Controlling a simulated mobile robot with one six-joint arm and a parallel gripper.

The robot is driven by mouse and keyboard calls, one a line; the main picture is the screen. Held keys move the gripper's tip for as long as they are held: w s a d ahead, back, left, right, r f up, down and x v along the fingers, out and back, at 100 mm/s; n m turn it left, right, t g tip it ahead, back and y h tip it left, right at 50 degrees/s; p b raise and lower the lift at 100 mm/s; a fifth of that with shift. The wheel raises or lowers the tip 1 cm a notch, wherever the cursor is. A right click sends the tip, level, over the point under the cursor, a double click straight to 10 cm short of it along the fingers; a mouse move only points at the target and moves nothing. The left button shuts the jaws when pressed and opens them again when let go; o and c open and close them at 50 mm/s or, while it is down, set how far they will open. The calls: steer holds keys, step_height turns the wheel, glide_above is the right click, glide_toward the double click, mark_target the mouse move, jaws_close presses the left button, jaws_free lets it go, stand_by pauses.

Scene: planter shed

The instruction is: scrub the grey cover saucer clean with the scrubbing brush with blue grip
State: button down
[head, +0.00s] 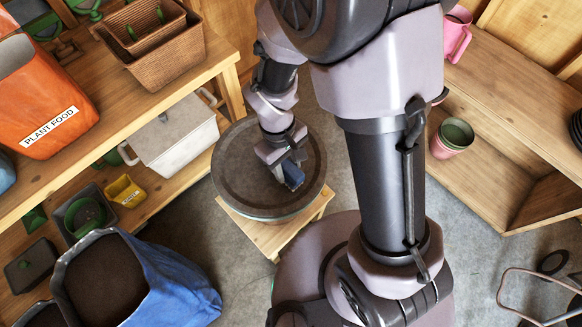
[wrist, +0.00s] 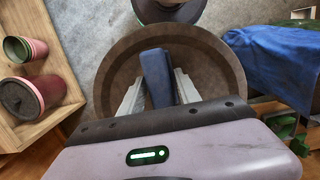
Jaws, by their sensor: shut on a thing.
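The cover saucer (head: 235,170) is a large round dish with a raised rim, dark with brownish dirt over its surface. It lies on a small wooden stand (head: 315,211). It also shows in the wrist view (wrist: 114,72). My gripper (head: 287,172) is over the right half of the saucer in the head view, shut on the blue grip of the scrubbing brush (head: 293,176). In the wrist view the blue grip (wrist: 157,78) stands between my two pale fingers. The bristles are hidden, so I cannot tell if they touch the saucer.
Left shelves hold a wicker basket (head: 155,52), an orange plant food bag (head: 48,95) and a white lidded box (head: 172,137). A blue sack (head: 165,285) stands on the floor lower left. The right shelf holds nested pots (head: 453,138).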

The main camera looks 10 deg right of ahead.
steer(key=shift+w+a, duration=0.1)
steer(key=shift+w, duration=0.1)
steer(key=shift+w+a, duration=0.1)
steer(key=shift+s+d, duration=0.65)
steer(key=shift+s, duration=0.3)
steer(key=shift+w, duration=0.1)
steer(key=shift+w+a, duration=0.65)
steer(key=shift+w, duration=0.2)
